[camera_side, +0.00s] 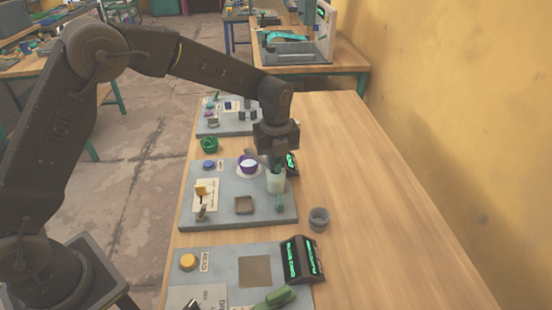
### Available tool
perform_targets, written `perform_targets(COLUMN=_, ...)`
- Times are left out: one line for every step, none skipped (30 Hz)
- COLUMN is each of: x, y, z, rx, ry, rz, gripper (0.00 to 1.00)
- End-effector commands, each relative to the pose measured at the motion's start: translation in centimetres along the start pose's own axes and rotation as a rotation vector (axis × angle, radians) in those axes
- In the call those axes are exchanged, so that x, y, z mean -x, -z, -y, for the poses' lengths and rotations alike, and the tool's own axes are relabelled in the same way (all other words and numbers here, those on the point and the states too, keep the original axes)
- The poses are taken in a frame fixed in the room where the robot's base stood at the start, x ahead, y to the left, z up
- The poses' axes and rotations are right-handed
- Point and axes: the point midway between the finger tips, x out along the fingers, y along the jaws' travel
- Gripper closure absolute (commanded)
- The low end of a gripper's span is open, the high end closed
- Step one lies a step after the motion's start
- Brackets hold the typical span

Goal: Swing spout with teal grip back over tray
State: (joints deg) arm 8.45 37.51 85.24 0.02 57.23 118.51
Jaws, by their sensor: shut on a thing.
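My gripper (275,163) points down over the right part of the middle grey plate (222,218). It is shut on the teal grip of the spout, which is largely hidden by the fingers. A pale whitish cylinder (276,184) stands right below the fingers, and a teal-green piece (279,203) reaches from it towards the plate's near edge. A square brown recessed tray (244,206) lies on the plate to the left of that piece. I cannot make out the spout's outlet clearly.
A purple-rimmed bowl (248,165) with white contents stands close left of my gripper. A small dark display (292,163) is just right. A grey cup (319,219) stands on the table. Another panel with a display (302,259) lies nearer. The table's right side is clear.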

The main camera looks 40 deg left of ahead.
Motion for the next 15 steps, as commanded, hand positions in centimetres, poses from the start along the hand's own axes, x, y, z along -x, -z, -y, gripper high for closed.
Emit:
perform_targets(x=0.05, y=-0.01, z=-0.02, rx=0.002, ry=-0.001, rz=0.0, gripper=1.0)
perform_targets(x=0.05, y=-0.01, z=-0.03, rx=0.004, ry=-0.001, rz=0.0, gripper=1.0)
perform_targets(x=0.05, y=-0.01, z=-0.02, rx=0.008, ry=-0.001, rz=0.0, gripper=1.0)
perform_targets(x=0.05, y=-0.01, z=-0.03, rx=0.013, ry=-0.001, rz=0.0, gripper=1.0)
perform_targets(x=0.05, y=-0.01, z=-0.02, rx=0.018, ry=-0.001, rz=0.0, gripper=1.0)
perform_targets(x=0.06, y=-0.01, z=-0.02, rx=0.029, ry=-0.001, rz=0.0, gripper=1.0)
perform_targets(x=0.06, y=-0.01, z=-0.02, rx=0.039, ry=-0.001, rz=0.0, gripper=1.0)
perform_targets(x=0.06, y=-0.02, z=-0.02, rx=0.05, ry=-0.001, rz=0.0, gripper=1.0)
perform_targets(x=0.06, y=-0.02, z=-0.02, rx=0.067, ry=-0.001, rz=0.0, gripper=1.0)
perform_targets(x=0.05, y=-0.02, z=-0.01, rx=0.083, ry=-0.001, rz=0.0, gripper=1.0)
perform_targets(x=0.05, y=-0.03, z=-0.01, rx=0.099, ry=-0.001, rz=0.0, gripper=1.0)
perform_targets(x=0.05, y=-0.03, z=-0.01, rx=0.125, ry=-0.001, rz=0.0, gripper=1.0)
perform_targets(x=0.05, y=-0.04, z=0.0, rx=0.146, ry=-0.001, rz=0.0, gripper=1.0)
perform_targets(x=0.06, y=-0.04, z=0.0, rx=0.168, ry=-0.001, rz=0.0, gripper=1.0)
perform_targets(x=0.06, y=-0.04, z=0.0, rx=0.2, ry=0.0, rz=-0.001, gripper=1.0)
